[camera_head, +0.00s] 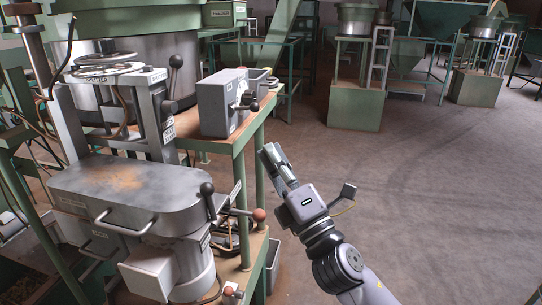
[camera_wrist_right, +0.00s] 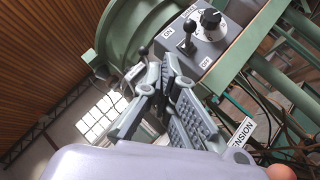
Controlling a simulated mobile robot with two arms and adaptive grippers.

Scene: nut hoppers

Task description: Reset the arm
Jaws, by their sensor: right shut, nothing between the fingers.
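My right gripper (camera_head: 275,160) is in the middle of the head view, to the right of the machine bench and above the open floor. Its fingers are shut with nothing between them, and it touches nothing that I can see. In the right wrist view the shut fingers (camera_wrist_right: 167,95) point toward a grey control box (camera_wrist_right: 215,35) with a lever, a dial and ON and OFF labels. My left gripper does not show in either view.
A grey machine (camera_head: 130,185) with levers and a handle stands at the left. A grey switch box (camera_head: 222,103) sits on the green-framed bench (camera_head: 215,140) beside my right arm. Green stands (camera_head: 355,105) stand farther back. The floor (camera_head: 450,200) at the right is clear.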

